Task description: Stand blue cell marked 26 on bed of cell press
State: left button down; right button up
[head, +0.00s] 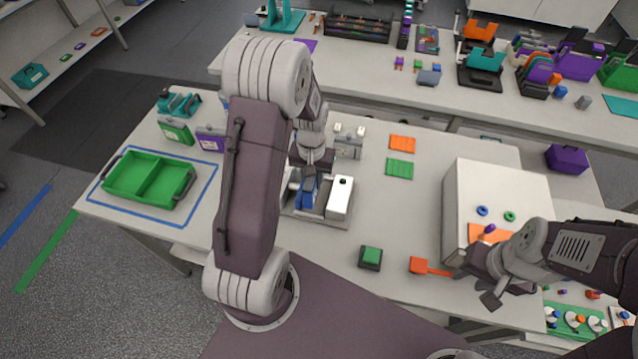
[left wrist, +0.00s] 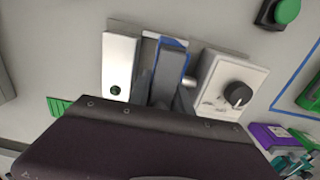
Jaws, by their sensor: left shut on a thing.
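The cell press (head: 340,198) stands on the near table, with a white block at its right. My left gripper (head: 310,178) reaches down over it and is shut on a blue cell (head: 308,194), upright between the press's side blocks. In the left wrist view the blue cell (left wrist: 184,45) shows as a blue edge behind a grey finger, between a white block and a block with a black knob (left wrist: 238,94). Its mark and lower end are hidden, so I cannot tell whether it touches the bed. My right gripper (head: 488,282) hangs near the table's front right edge; its fingers are unclear.
A green tray (head: 153,180) lies inside a blue outline at the left. A green button (head: 370,257) and an orange lever (head: 420,266) are at the front. A large white box (head: 495,195) stands at the right. Orange and green pads lie behind the press.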

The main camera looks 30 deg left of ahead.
pick_arm(q)
jog(key=shift+w+d+f, duration=0.1)
jog(key=shift+w+f, duration=0.15)
jog(key=shift+w, duration=0.2)
jog(key=shift+w+d+f, duration=0.1)
jog(key=shift+w+f, duration=0.1)
jog(key=shift+w, duration=0.25)
jog(key=shift+w+f, duration=0.2)
jog(key=shift+w, duration=0.1)
jog(key=shift+s+d, duration=0.1)
notch_tip(320, 180, down, 4)
jog(key=shift+r+p, duration=0.15)
jog(key=shift+p, duration=0.5)
jog(key=shift+w+f, duration=0.2)
jog(key=shift+f, duration=0.1)
pick_arm(e)
jog(key=shift+s+r, duration=0.15)
jog(key=shift+r, duration=0.65)
pick_arm(q)
jog(key=shift+s, duration=0.15)
pick_arm(e)
jog(key=shift+s, duration=0.1)
